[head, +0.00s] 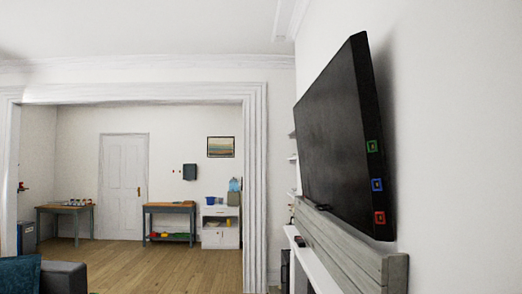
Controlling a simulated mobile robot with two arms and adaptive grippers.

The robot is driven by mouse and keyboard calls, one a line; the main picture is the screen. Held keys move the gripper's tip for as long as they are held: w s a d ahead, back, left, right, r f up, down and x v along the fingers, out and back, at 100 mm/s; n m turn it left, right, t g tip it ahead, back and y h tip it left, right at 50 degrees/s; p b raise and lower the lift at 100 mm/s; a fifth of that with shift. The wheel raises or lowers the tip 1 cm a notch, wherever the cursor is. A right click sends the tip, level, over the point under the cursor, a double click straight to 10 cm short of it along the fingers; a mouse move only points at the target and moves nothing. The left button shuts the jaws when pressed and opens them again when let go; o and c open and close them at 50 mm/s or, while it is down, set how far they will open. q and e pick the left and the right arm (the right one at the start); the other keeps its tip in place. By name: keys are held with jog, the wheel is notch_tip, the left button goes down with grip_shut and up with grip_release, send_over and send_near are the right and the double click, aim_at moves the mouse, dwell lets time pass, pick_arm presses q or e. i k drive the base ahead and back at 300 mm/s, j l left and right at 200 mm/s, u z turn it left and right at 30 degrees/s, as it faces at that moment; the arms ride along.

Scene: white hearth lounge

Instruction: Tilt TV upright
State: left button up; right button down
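The TV (343,135) is a large black flat panel on the right wall, above the mantel. It is seen at a steep angle from the side. It looks tilted, with its top edge out of level with the mantel below. Its near side edge carries a green marker (372,146), a blue marker (377,184) and a red marker (380,218). The wall mount behind it is hidden. Neither of my grippers shows in the head view.
A grey wooden mantel (350,250) runs below the TV. A dark sofa (62,278) is at the lower left. Wooden floor (170,265) lies open through a wide doorway. Beyond stand two workbenches (66,209) (170,208) and a white cabinet (220,238).

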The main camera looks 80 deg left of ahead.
aim_at(340, 140)
jog(key=u, duration=2.2)
jog(key=i+j+z, duration=0.35)
jog(key=i, duration=0.15)
